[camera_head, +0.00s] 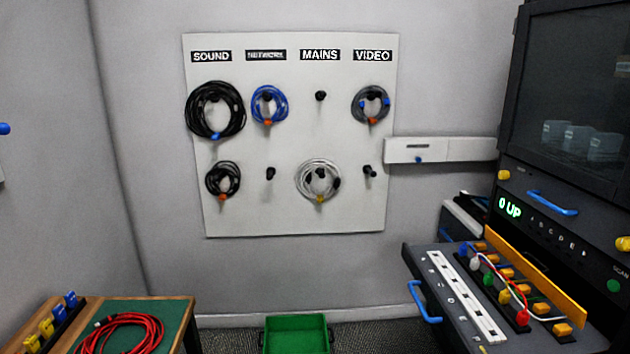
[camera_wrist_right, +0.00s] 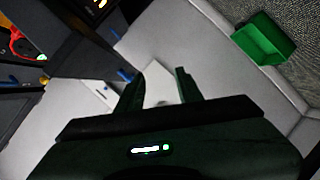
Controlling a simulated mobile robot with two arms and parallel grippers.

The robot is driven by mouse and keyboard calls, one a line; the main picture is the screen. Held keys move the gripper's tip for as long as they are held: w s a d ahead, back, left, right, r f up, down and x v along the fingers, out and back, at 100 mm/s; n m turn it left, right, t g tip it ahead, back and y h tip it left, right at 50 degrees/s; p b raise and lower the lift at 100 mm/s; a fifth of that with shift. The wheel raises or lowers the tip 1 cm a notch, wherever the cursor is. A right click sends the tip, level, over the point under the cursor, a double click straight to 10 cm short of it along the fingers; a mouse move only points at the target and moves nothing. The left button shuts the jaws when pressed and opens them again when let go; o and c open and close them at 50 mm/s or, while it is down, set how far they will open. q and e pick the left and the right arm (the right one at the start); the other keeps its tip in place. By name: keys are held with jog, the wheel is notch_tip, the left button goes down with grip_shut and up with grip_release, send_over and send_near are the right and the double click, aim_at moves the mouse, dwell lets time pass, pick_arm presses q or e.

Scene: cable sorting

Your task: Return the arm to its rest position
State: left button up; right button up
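My right gripper (camera_wrist_right: 158,82) shows only in the right wrist view. Its two dark fingers stand apart with nothing between them. Past the fingers are pale wall surfaces, out of reach of any cable. Neither arm shows in the head view, and my left gripper is in no view. The pegboard (camera_head: 292,215) on the wall holds coiled cables: black coils under SOUND, a blue coil (camera_head: 257,108) under NETWORK, a white coil (camera_head: 302,180) under MAINS and a grey coil (camera_head: 357,104) under VIDEO.
A red cable (camera_head: 130,319) lies on the green-topped table (camera_head: 175,312) at lower left. A green bin (camera_head: 296,318) stands on the floor; it also shows in the wrist view (camera_wrist_right: 265,38). The dark rack (camera_head: 574,186) with a pulled-out drawer (camera_head: 412,260) fills the right side.

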jog(key=s+a+f+m+g+y, duration=0.1)
jog(key=s+a+f+g, duration=0.2)
jog(key=s+f, duration=0.8)
jog(key=s+a+f+m+g+y, duration=0.1)
jog(key=s+a+f+g+y, duration=0.15)
jog(key=s+f, duration=0.95)
jog(key=s+f+m+g, duration=0.1)
jog(key=s+f+g, duration=0.1)
jog(key=s+f, duration=0.4)
jog(key=s+d+f+m+g, duration=0.1)
jog(key=s+f+g, duration=0.2)
jog(key=s, duration=1)
jog(key=s+f+m+g, duration=0.2)
jog(key=s+f, duration=0.7)
jog(key=s, duration=0.1)
jog(key=shift+s+d, duration=0.2)
jog(key=shift+d, duration=0.1)
jog(key=shift+g+h, duration=0.25)
dwell(2.2)
